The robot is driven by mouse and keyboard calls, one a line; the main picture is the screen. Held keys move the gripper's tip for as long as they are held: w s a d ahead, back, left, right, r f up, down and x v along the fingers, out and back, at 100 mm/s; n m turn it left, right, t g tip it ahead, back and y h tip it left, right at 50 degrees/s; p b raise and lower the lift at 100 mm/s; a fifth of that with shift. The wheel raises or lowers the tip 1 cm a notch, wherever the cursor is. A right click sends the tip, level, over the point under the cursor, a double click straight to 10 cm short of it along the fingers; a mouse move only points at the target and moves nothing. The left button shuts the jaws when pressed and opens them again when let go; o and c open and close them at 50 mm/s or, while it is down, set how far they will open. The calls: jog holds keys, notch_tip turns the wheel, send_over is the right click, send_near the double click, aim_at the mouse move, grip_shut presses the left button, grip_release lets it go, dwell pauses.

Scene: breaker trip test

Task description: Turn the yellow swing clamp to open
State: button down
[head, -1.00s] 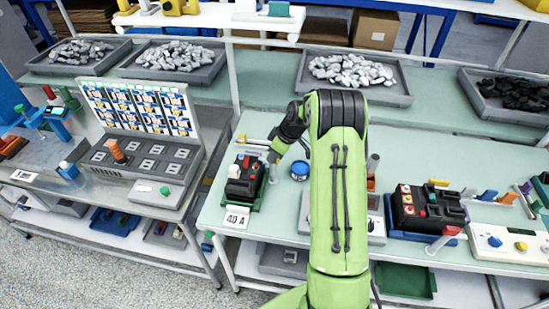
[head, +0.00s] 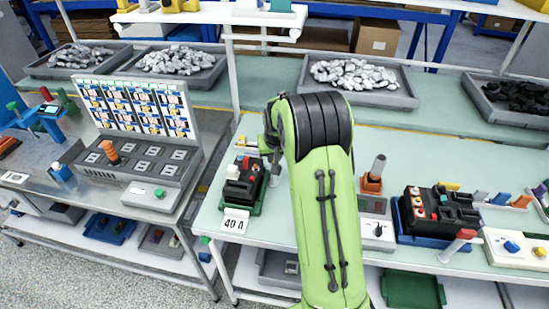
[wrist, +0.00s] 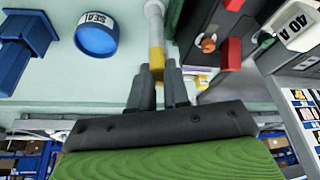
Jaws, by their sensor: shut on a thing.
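The yellow swing clamp (wrist: 156,57) shows in the wrist view as a yellow piece with a pale grey rod end, between my fingertips. My gripper (wrist: 157,72) is shut on it. A black breaker (head: 243,178) with a white and a red part stands in a green holder (head: 236,205) on the bench, behind a "40 A" label (head: 235,221). In the head view my arm hides most of the gripper, which is just right of the breaker. How far the clamp is turned cannot be told.
A blue SEAL cap (wrist: 97,33) and a blue block (wrist: 24,45) lie left in the wrist view. A second black breaker (head: 436,212) stands further right on the bench. A grey test panel (head: 140,165) stands on the left bench.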

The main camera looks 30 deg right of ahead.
jog(key=shift+s+a+f+m+g+h, duration=0.15)
jog(key=shift+m+g+h, duration=0.15)
jog(key=shift+m, duration=0.7)
jog(key=shift+a+f+m+g+h, duration=0.1)
jog(key=shift+f+m+g+h, duration=0.15)
jog(key=shift+m, duration=0.75)
jog(key=shift+d+r, duration=0.1)
jog(key=c, duration=1.1)
grip_release()
jog(key=shift+r, duration=0.1)
jog(key=p+v, duration=0.1)
jog(key=v, duration=1.4)
jog(key=shift+a+r, duration=0.2)
jog(key=shift+r, duration=0.1)
